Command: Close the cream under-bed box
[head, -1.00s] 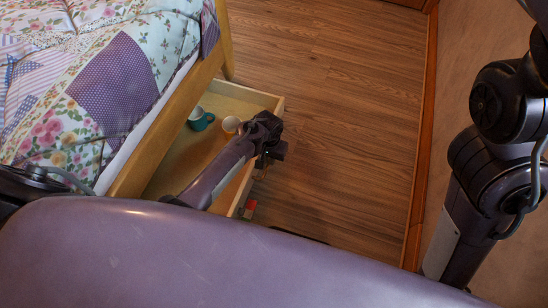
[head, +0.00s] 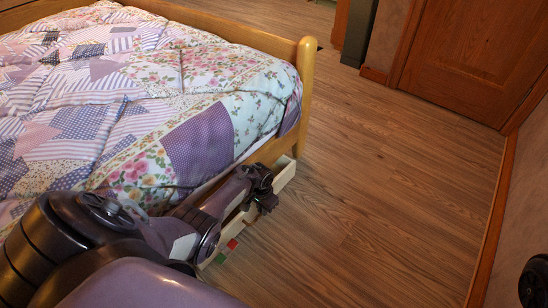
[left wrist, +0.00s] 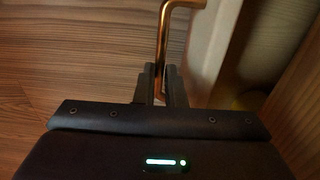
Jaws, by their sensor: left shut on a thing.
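The cream under-bed box (head: 285,176) shows as a pale strip just beyond the wooden rail of the bed, mostly hidden by my left arm. My left gripper (head: 264,192) is at its outer face. In the left wrist view, the gripper (left wrist: 164,82) is shut on the brass handle (left wrist: 166,40) of the box. The pale front panel (left wrist: 215,48) stands to the right of the handle. A narrow gap with wood and a blurred yellow thing (left wrist: 250,100) shows behind the panel. My right gripper is out of view.
The bed (head: 306,75) with a patchwork quilt (head: 200,143) fills the left. Small green and red things (head: 230,246) lie near the box's near end. Wood floor (head: 380,200) is clear to the right, up to the wall and a door (head: 465,55).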

